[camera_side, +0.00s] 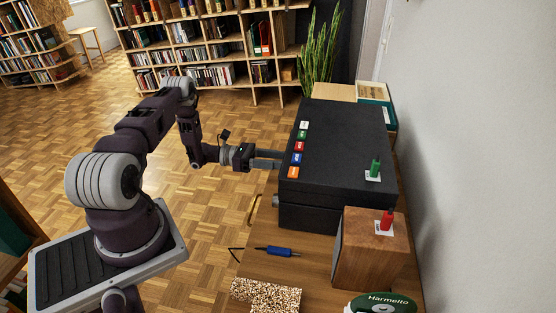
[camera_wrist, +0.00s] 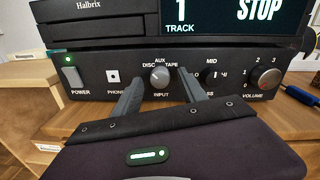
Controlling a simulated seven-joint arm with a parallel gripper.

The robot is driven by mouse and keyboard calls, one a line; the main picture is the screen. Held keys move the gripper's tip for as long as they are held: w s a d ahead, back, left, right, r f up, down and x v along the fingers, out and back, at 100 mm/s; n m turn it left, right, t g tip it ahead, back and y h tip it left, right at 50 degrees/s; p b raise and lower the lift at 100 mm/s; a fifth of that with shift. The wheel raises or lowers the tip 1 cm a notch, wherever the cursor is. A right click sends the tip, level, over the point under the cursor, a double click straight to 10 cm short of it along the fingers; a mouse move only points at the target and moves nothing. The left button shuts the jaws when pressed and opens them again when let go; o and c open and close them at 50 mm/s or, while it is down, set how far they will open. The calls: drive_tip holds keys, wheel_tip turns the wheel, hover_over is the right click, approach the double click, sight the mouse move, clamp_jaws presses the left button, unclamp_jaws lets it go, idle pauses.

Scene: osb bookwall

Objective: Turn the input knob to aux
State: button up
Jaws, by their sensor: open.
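The input knob (camera_wrist: 160,76) is a round grey knob on the black amplifier front (camera_wrist: 100,75) in the wrist view. DISC is printed at its upper left, AUX above it and TAPE at its upper right. I cannot make out where its pointer is. My gripper (camera_wrist: 161,80) is open, with one finger on each side of the knob; whether they touch it I cannot tell. In the side view my gripper (camera_side: 282,160) reaches level to the front of the black equipment stack (camera_side: 345,150); the knob is hidden there.
The power switch (camera_wrist: 73,77) with a green light is to the left, and the volume knob (camera_wrist: 266,76) to the right. A player showing STOP (camera_wrist: 262,9) sits on top. A blue-handled tool (camera_side: 280,251) and a wooden box (camera_side: 365,250) are on the wooden top.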

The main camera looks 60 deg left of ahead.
drive_tip(key=shift+w+d, duration=0.1)
drive_tip(key=shift+c, duration=0.4)
clamp_jaws()
drive_tip(key=m, duration=0.4)
drive_tip(key=shift+m+h, duration=0.3)
drive_tip(key=shift+m, duration=2.3)
drive_tip(key=shift+o, duration=0.4)
unclamp_jaws()
